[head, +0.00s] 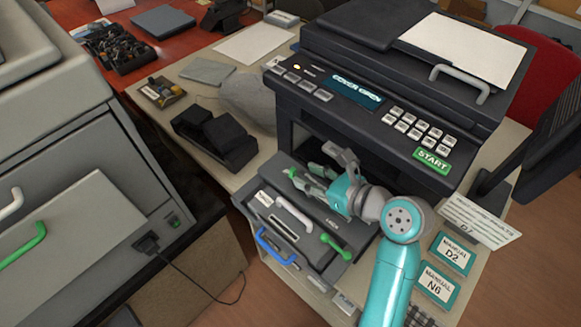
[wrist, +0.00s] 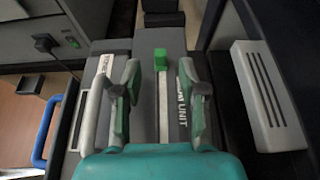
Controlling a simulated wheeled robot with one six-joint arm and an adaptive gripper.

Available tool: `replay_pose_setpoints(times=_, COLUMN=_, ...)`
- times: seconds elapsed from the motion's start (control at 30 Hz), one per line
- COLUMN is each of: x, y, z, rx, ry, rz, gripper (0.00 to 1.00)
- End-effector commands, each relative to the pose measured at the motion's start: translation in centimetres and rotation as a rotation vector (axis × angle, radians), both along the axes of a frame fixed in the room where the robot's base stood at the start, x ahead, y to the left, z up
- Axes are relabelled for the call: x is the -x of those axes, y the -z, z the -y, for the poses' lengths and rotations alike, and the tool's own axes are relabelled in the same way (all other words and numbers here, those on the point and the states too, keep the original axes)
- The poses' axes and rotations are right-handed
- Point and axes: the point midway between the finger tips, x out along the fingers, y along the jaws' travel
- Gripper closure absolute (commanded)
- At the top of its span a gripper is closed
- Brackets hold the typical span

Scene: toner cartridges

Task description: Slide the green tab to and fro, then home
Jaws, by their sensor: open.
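In the wrist view the green tab (wrist: 160,60) stands at the far end of a pale straight track (wrist: 163,100) on the dark grey unit (wrist: 145,40), whose lettering is partly covered and reads "UNIT". My gripper (wrist: 160,75) is open, with one finger on each side of the track and the tab just beyond, roughly centred between the tips. No contact with the tab shows. In the head view my gripper (head: 312,172) is over the pulled-out unit at the printer's front, and the small green tab (head: 290,172) shows just left of the fingers.
The printer (head: 400,100) stands behind, its display reading "COVER OPEN". A white handle (head: 294,217), a blue handle (head: 274,246) and a green lever (head: 335,247) are at the front. A black cartridge (head: 215,140) lies left on the table; a monitor stands right.

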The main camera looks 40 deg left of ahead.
Motion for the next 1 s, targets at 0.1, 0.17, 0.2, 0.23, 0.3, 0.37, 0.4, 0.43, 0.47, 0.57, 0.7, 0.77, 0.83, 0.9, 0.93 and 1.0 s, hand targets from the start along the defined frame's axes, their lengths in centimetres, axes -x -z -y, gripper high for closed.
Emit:
replay_pose_setpoints(times=0.1, x=-0.1, y=0.8, z=-2.0, rx=0.000, ry=-0.003, rz=-0.001, gripper=0.58)
replay_pose_setpoints(times=0.17, x=-0.1, y=1.2, z=-2.9, rx=0.001, ry=-0.003, rz=0.000, gripper=0.58)
replay_pose_setpoints(times=0.2, x=-0.2, y=1.4, z=-3.4, rx=0.001, ry=-0.002, rz=0.000, gripper=0.58)
replay_pose_setpoints(times=0.23, x=-0.2, y=1.6, z=-3.7, rx=0.001, ry=-0.002, rz=0.000, gripper=0.58)
replay_pose_setpoints(times=0.3, x=-0.3, y=1.9, z=-4.4, rx=0.001, ry=-0.002, rz=-0.001, gripper=0.58)
replay_pose_setpoints(times=0.37, x=-0.3, y=2.0, z=-4.9, rx=0.000, ry=-0.002, rz=0.000, gripper=0.58)
replay_pose_setpoints(times=0.4, x=-0.4, y=2.1, z=-5.1, rx=0.000, ry=-0.001, rz=0.001, gripper=0.58)
replay_pose_setpoints(times=0.43, x=-0.4, y=2.1, z=-5.2, rx=0.000, ry=-0.001, rz=0.001, gripper=0.58)
replay_pose_setpoints(times=0.47, x=-0.4, y=2.2, z=-5.3, rx=0.000, ry=0.000, rz=0.001, gripper=0.58)
replay_pose_setpoints(times=0.57, x=-0.4, y=2.3, z=-5.5, rx=0.001, ry=0.000, rz=0.001, gripper=0.58)
replay_pose_setpoints(times=0.7, x=-0.4, y=2.3, z=-5.5, rx=0.001, ry=0.001, rz=0.001, gripper=0.58)
replay_pose_setpoints(times=0.77, x=-0.4, y=2.3, z=-5.5, rx=0.001, ry=0.001, rz=0.001, gripper=0.58)
replay_pose_setpoints(times=0.83, x=-0.4, y=2.3, z=-5.5, rx=0.001, ry=0.000, rz=0.000, gripper=0.73)
replay_pose_setpoints(times=0.9, x=-0.4, y=2.3, z=-5.5, rx=0.001, ry=0.000, rz=0.000, gripper=0.91)
replay_pose_setpoints(times=0.93, x=-0.4, y=2.3, z=-5.5, rx=0.000, ry=0.000, rz=0.000, gripper=0.98)
replay_pose_setpoints(times=1.0, x=-0.4, y=2.3, z=-5.5, rx=0.001, ry=0.000, rz=0.000, gripper=1.00)
